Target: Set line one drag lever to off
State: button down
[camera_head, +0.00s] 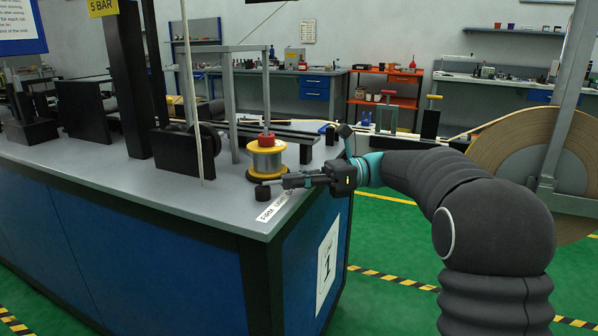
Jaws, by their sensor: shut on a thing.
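My gripper (287,181) reaches in from the right, low over the bench in front of the spool. Its jaws are shut on a thin part that looks like the drag lever; the fingers hide most of it. A small black knob or post (262,193) shows just left of the fingertips. The lever's exact setting cannot be read from here.
A white label strip (273,207) lies on the grey bench top (228,205) at the front edge. A grey frame (231,110) and a thin upright rod (193,100) stand left of the spool. A large tape reel (530,160) stands at the right behind my arm.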

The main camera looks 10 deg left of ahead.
jog(key=shift+g, duration=0.3)
jog(key=c, duration=1.3)
grip_release()
jog(key=shift+w, duration=0.1)
jog(key=shift+o, duration=0.2)
jog(key=v, duration=0.7)
jog(key=shift+d, duration=0.25)
jog(key=shift+w, duration=0.1)
